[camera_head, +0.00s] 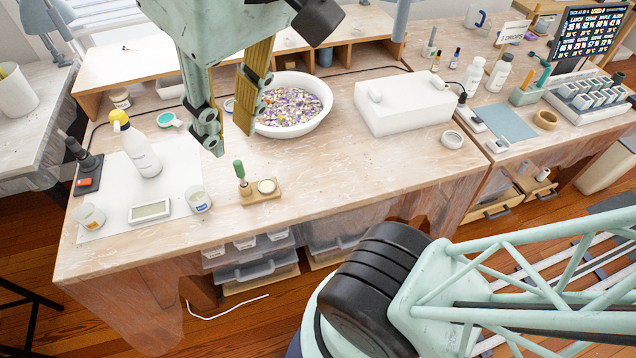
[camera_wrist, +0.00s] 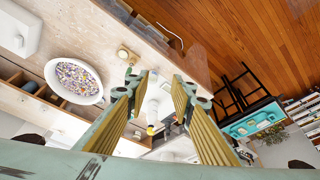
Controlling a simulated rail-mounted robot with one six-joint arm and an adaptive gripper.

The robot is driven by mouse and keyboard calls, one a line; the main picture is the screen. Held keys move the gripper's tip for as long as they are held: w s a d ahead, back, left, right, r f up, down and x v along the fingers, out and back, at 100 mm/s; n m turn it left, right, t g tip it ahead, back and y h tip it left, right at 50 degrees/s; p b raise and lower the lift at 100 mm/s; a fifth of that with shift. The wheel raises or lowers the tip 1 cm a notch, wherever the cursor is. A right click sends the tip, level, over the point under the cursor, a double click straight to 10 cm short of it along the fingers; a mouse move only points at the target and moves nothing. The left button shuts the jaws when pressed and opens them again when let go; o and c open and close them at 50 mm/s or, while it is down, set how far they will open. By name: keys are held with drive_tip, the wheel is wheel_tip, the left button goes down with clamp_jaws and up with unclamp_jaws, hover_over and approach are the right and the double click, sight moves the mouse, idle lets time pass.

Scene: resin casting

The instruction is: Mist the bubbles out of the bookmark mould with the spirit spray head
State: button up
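A white spray bottle with a yellow head (camera_head: 140,148) stands upright on a white sheet at the left of the bench. It also shows between my fingers in the wrist view (camera_wrist: 153,112), some way beyond them. My gripper (camera_head: 228,140) is open and empty, above the bench and to the right of the bottle; its fingers also show in the wrist view (camera_wrist: 158,88). A flat white rectangular piece with a grey-green inset (camera_head: 150,211) lies in front of the bottle. I cannot tell whether it is the bookmark mould.
Two small cups (camera_head: 198,199) (camera_head: 91,216) flank the flat piece. A black tool with a red part (camera_head: 85,165) stands left of the bottle. A wooden stand with a green-handled tool (camera_head: 243,181), a bowl of petals (camera_head: 318,90) and a white box (camera_head: 405,104) lie rightward.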

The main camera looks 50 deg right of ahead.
drive_tip(key=shift+f, duration=0.15)
drive_tip(key=shift+c, duration=1.2)
drive_tip(key=w+r+m, duration=0.2)
drive_tip(key=w, duration=0.2)
drive_tip(key=w+r+m+p, duration=0.1)
drive_tip(key=w+r, duration=0.1)
drive_tip(key=w, duration=0.3)
drive_tip(key=w+r+m+g+p, duration=0.1)
drive_tip(key=w+r+m, duration=0.1)
drive_tip(key=w, duration=0.3)
drive_tip(key=shift+w+m, duration=0.25)
drive_tip(key=shift+m, duration=0.05)
clamp_jaws()
drive_tip(key=w+m+g+p, duration=0.15)
drive_tip(key=w+m, duration=0.55)
drive_tip(key=w, duration=1.3)
drive_tip(key=w+f+m+p, duration=0.1)
drive_tip(key=w+f+m, duration=0.3)
drive_tip(key=w, duration=0.5)
drive_tip(key=w+f+m+g+p, duration=0.1)
drive_tip(key=w+f+m, duration=0.3)
drive_tip(key=w+f, duration=0.4)
drive_tip(key=w+f+m+p, duration=0.3)
drive_tip(key=w+f, duration=0.3)
drive_tip(key=w, duration=0.5)
drive_tip(key=shift+w+d+m, duration=0.2)
drive_tip(key=shift+d+m, duration=0.2)
drive_tip(key=shift+d, duration=0.05)
drive_tip(key=shift+f+g, duration=0.1)
drive_tip(key=shift+g, duration=0.15)
